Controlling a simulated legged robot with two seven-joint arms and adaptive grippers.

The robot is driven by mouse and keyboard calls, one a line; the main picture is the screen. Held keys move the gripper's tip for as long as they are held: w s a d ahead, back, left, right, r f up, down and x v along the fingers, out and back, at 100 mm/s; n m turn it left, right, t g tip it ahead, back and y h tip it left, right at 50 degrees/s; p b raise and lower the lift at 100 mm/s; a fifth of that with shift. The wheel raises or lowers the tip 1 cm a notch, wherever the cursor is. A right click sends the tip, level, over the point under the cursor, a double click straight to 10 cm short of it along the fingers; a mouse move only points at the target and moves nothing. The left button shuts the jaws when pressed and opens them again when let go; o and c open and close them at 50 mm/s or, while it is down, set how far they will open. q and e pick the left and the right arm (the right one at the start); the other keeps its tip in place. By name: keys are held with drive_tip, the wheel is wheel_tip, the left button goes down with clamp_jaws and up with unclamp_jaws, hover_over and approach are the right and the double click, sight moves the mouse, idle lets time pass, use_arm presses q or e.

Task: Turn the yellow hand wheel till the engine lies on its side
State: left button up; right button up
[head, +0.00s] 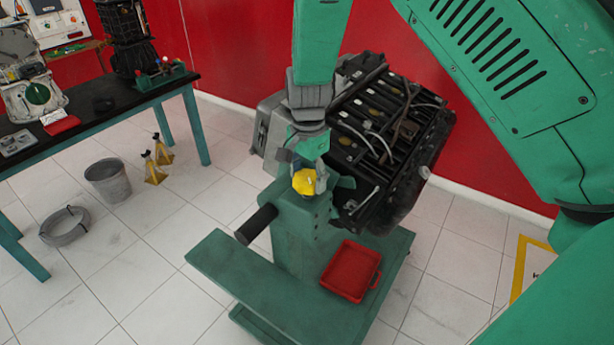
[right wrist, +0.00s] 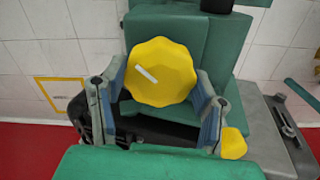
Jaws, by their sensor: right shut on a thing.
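The yellow hand wheel (head: 304,182) sits at the top of the green engine stand (head: 300,235). In the right wrist view the wheel (right wrist: 161,72) is a faceted yellow disc with a short white mark sloping down to the right. My right gripper (right wrist: 155,95) has a finger on each side of the wheel and is shut on it; in the head view the gripper (head: 308,172) reaches down from above and partly hides the wheel. The engine (head: 385,140), dark with a grey housing at its left, is mounted behind the wheel and looks tilted. My left gripper is out of view.
A red tray (head: 351,271) lies on the stand's green base. A black handle (head: 256,224) sticks out to the left. A red wall stands behind.

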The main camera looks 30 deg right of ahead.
drive_tip(key=m, duration=0.4)
drive_tip(key=shift+w+d+r+m, duration=0.1)
drive_tip(key=shift+w+r+m, duration=0.15)
drive_tip(key=shift+m, duration=0.05)
drive_tip(key=m, duration=0.4)
drive_tip(key=shift+m, duration=0.3)
drive_tip(key=o, duration=1.1)
drive_tip(key=shift+o, duration=0.4)
drive_tip(key=shift+f, duration=0.15)
